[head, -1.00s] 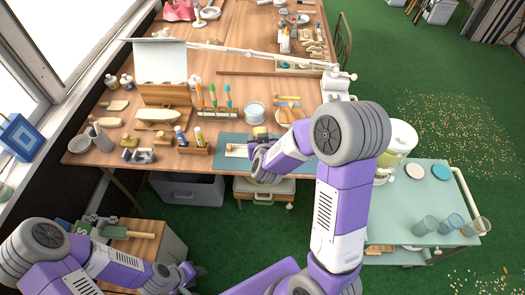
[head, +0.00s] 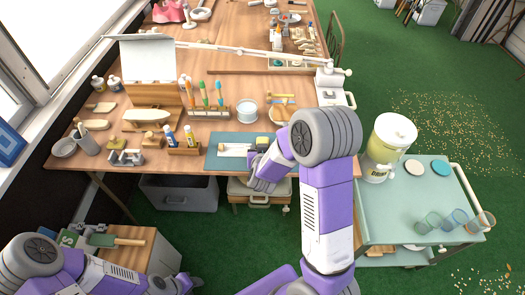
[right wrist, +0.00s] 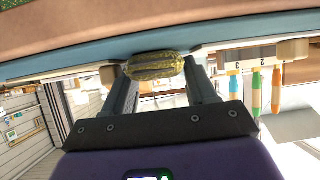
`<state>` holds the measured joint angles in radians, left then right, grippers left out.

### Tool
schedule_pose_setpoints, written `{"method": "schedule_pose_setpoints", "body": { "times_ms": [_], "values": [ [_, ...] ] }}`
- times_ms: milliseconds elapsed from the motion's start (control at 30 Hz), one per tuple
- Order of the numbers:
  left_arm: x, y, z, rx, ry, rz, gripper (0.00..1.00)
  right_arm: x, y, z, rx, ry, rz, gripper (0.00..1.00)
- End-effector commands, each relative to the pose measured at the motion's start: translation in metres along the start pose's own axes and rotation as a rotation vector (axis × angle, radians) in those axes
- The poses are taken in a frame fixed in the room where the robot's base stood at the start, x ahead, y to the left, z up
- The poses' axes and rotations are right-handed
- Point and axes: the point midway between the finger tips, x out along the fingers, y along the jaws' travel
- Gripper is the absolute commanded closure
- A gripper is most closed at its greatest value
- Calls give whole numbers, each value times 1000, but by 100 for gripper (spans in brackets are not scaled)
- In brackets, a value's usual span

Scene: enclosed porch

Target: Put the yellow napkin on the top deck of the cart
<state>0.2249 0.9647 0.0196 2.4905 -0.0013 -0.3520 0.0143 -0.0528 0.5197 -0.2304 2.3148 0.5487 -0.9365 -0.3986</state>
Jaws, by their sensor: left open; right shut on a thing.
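The yellow napkin (right wrist: 155,66) is a rolled, patterned bundle between the two fingers of my right gripper (right wrist: 160,82) in the right wrist view. The gripper is shut on it. In the head view a small yellow part (head: 262,142) shows at the right end of the blue-green mat, beside my right wrist; my arm hides the fingers there. The cart (head: 375,222) stands to the right of the table, with a pale green top deck. My left gripper (head: 178,284) is low in the head view, open and empty, partly cut off by the frame edge.
On the cart's top deck are a dispenser (head: 391,140), two coasters (head: 413,167) and several glasses (head: 453,219). The deck's front left part is clear. The workbench (head: 222,74) holds a brush rack (head: 209,111), a glue holder (head: 184,150) and a dish (head: 247,113).

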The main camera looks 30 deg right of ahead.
Motion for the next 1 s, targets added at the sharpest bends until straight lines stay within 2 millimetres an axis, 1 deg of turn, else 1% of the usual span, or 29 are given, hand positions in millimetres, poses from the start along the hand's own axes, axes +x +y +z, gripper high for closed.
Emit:
{"method": "schedule_pose_setpoints", "body": {
  "times_ms": [133, 267, 300, 367, 633, 733, 867, 1000],
  "values": [
    [-1, 1, 0, 0, 0, 0, 57, -1, 0, -2, 1, 1, -1, 72],
    [2, -1, 0, 0, 0, 0, 57, 1, 0, 1, 0, 1, -1, 72],
    [2, -1, 0, 0, 0, 0, 57, 1, 0, 2, 0, 1, -1, 42],
    [1, 0, 0, 0, 0, 0, 57, 1, 0, 1, 0, 1, -1, 33],
    [0, 0, 0, 0, 0, 0, 57, 0, 0, 0, 0, 1, -1, 33],
    [-4, 2, 0, 0, 0, 0, 57, -4, -1, -4, 0, 0, -2, 33],
    [-12, 5, 0, 0, 0, 0, 57, -27, -2, -4, -3, 0, -5, 33],
    [-25, 10, 1, 0, 0, 0, 57, -62, -1, -5, -2, -1, -5, 33]
  ]
}}
